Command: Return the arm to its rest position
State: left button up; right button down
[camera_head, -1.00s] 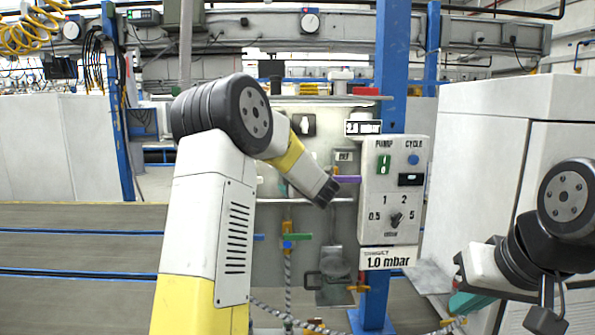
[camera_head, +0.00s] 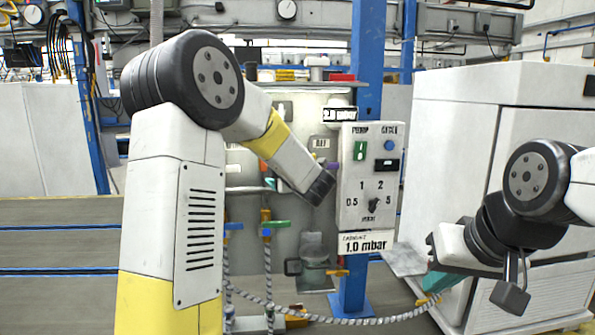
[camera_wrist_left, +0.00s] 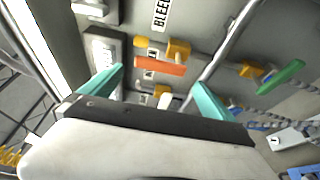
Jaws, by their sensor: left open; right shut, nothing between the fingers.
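My left arm (camera_head: 175,200) rises at the left of the head view and bends toward the control panel. Its dark end overlaps the panel's left edge, and its fingers are hidden there. In the left wrist view my left gripper (camera_wrist_left: 155,95) shows two teal fingers spread apart with nothing held. An orange handle (camera_wrist_left: 160,65) and a BLEED label show beyond them. My right gripper (camera_head: 437,286) is at the lower right of the head view, right of the panel. It is shut and empty, its teal fingers pointing down-left.
The control panel (camera_head: 367,180) hangs on a blue post (camera_head: 366,60), with a 1.0 mbar target label (camera_head: 366,243) below. Green-handled valves (camera_head: 276,224) and a striped hose (camera_head: 300,312) are low in the middle. A white cabinet (camera_head: 455,150) stands behind my right arm.

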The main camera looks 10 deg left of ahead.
pick_arm(q)
jog(key=s+d+r+m+t+h, duration=0.1)
jog(key=s+d+r+m+h, duration=0.3)
jog(key=s+d+m+h, duration=0.75)
jog(key=s+a+f+m+g, duration=0.2)
jog(key=s+f+m+g, duration=0.2)
jog(key=s, duration=0.8)
jog(key=s+a+f+m+g+h, duration=0.1)
jog(key=s+f+m+g, duration=0.4)
jog(key=s, duration=0.8)
notch_tip(320, 180, down, 4)
jog(key=a+m, duration=0.1)
jog(key=m, duration=0.4)
jog(key=shift+r, duration=0.2)
